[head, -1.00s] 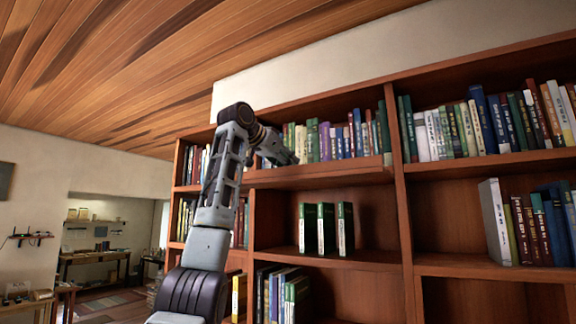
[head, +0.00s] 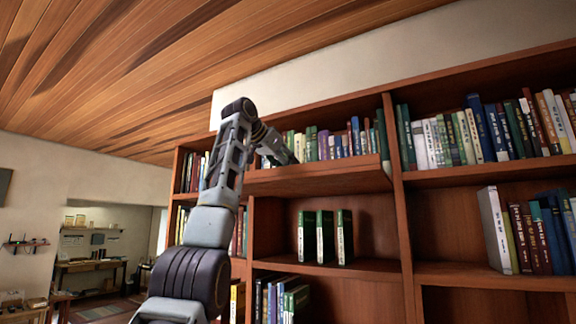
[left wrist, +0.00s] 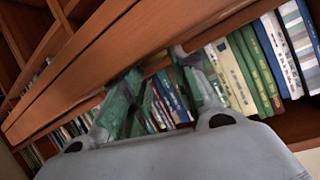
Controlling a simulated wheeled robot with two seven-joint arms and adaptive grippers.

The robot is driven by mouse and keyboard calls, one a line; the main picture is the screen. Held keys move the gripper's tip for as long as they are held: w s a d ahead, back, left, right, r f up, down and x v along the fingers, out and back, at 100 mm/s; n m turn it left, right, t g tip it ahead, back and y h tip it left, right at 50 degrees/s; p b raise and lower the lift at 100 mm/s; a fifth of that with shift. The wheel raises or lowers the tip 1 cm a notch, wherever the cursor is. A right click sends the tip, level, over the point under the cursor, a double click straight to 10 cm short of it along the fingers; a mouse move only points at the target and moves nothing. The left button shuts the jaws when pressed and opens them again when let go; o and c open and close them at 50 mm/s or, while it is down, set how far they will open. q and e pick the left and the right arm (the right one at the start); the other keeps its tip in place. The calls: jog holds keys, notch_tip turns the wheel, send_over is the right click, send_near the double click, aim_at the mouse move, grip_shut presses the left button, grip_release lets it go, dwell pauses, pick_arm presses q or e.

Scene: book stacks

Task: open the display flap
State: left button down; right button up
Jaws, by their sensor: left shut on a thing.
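The display flap (head: 320,180) is a reddish-brown wooden panel in the middle bay of the bookcase. It is raised and sticks out nearly level below the upper row of books, leaving the compartment under it open. Three green books (head: 325,237) stand in that compartment. My left gripper (head: 290,156) is at the flap's upper left side, in front of the upper books. In the left wrist view, the fingers (left wrist: 158,78) are at the edge of the wooden panel (left wrist: 85,65), shut on it; the exact contact is hard to see. My right gripper is not in view.
The upper books (head: 335,143) stand close behind my left gripper. The bookcase upright (head: 398,200) borders the bay on the right, with more filled shelves beyond. Open floor and a desk (head: 92,265) lie far left.

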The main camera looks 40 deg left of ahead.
pick_arm(q)
jog(key=shift+s+a, duration=0.1)
jog(key=shift+a, duration=0.15)
jog(key=c, duration=1.5)
grip_release()
jog(key=shift+o, duration=0.3)
jog(key=shift+a+f, duration=0.1)
jog(key=shift+a, duration=0.1)
jog(key=shift+d, duration=0.1)
jog(key=shift+s+r, duration=0.3)
jog(key=shift+s, duration=0.15)
jog(key=v, duration=1.1)
